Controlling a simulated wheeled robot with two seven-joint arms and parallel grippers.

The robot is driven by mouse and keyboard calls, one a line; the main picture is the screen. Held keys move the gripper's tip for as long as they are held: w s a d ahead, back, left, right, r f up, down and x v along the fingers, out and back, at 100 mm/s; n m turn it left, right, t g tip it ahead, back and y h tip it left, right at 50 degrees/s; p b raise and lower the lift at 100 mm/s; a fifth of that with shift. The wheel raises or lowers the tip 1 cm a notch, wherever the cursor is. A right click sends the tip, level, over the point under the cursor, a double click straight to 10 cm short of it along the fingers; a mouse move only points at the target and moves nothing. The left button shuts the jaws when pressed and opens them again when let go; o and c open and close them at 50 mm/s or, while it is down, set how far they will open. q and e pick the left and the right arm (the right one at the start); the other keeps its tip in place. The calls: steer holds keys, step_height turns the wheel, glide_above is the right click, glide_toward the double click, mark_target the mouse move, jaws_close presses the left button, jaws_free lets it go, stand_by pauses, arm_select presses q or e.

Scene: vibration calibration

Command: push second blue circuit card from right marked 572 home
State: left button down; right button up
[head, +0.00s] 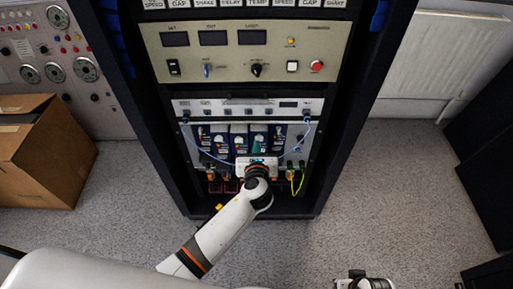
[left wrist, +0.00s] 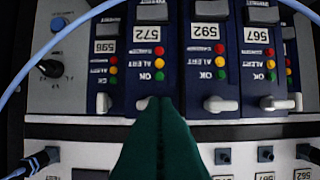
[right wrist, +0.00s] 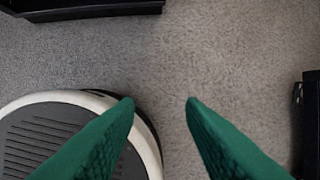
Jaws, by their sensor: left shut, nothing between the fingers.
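The blue card marked 572 (left wrist: 147,62) is between cards 596 (left wrist: 105,65) and 592 (left wrist: 210,60) in the left wrist view, which shows the rack upside down. In the head view it is the second card (head: 258,132) from the right. My left gripper (left wrist: 163,103) is shut and empty, its green fingertips at the white lever end of card 572. They partly hide that lever; I cannot tell whether they touch. In the head view the left gripper (head: 256,149) is before the card row. My right gripper (right wrist: 162,100) is open and empty above the floor.
Card 567 (left wrist: 260,62) is beside 592. Blue cables loop past both sides of the card row. A cardboard box (head: 42,150) is on the floor at left. Carpet right of the rack is clear.

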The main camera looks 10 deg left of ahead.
mark_target(256, 133)
arm_select(q)
steer(key=shift+w+a, duration=0.1)
steer(key=shift+w, duration=0.25)
arm_select(e)
steer(key=shift+r, duration=0.3)
